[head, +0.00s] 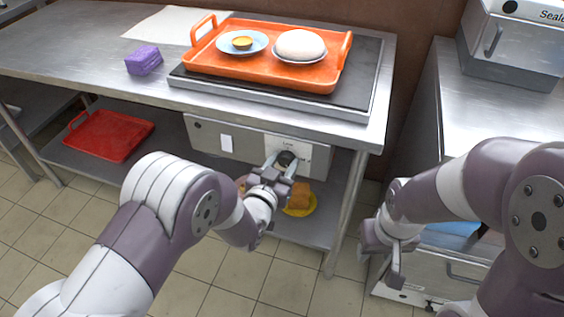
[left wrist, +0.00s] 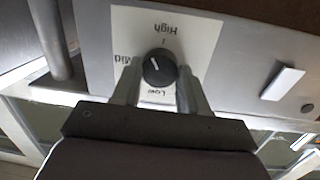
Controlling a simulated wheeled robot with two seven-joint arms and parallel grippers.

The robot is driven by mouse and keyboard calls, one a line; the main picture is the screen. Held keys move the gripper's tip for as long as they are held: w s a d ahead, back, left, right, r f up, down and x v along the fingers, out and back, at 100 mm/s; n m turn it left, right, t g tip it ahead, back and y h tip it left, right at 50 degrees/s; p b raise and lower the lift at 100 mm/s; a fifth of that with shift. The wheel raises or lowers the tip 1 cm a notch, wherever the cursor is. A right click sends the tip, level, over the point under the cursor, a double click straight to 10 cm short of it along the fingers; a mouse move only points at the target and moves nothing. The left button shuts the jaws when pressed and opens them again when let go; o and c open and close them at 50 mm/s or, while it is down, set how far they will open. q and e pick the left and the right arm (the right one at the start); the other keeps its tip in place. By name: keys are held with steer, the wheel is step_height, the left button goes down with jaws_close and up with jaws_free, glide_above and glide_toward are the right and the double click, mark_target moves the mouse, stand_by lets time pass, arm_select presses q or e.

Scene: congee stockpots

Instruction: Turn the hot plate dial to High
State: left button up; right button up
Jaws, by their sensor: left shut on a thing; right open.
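The hot plate dial (head: 286,157) is a small black knob on a pale label plate (head: 305,152) on the front panel under the counter. In the left wrist view the dial (left wrist: 159,67) shows upside down, with High above it, Mid at left and Low below. A short pale mark on its face leans up and left; I cannot tell exactly which label it meets. My left gripper (head: 280,162) is shut on the dial, one finger on each side. My right gripper (head: 385,265) hangs open and empty at the right. The hot plate (head: 205,83) lies on the counter.
An orange tray (head: 262,80) on the hot plate holds a bowl (head: 300,47) and a saucer (head: 225,43). A purple sponge (head: 143,60) sits at left. A white switch (head: 226,143) is beside the dial. A red tray (head: 108,134) lies on the lower shelf.

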arm_select(q)
steer(key=m+p, duration=0.1)
steer(key=m, duration=0.4)
steer(key=shift+s+d+y, duration=0.1)
steer(key=shift+d+y, duration=0.05)
steer(key=shift+y, duration=0.25)
steer(key=shift+m, duration=0.3)
steer(key=o, duration=1.1)
steer(key=shift+c, duration=0.2)
steer(key=shift+s+r+p, duration=0.1)
steer(key=shift+s+p, duration=0.2)
steer(key=shift+s, duration=0.05)
steer(key=p+v, duration=0.2)
steer(key=v, duration=1)
steer(key=shift+f, duration=0.2)
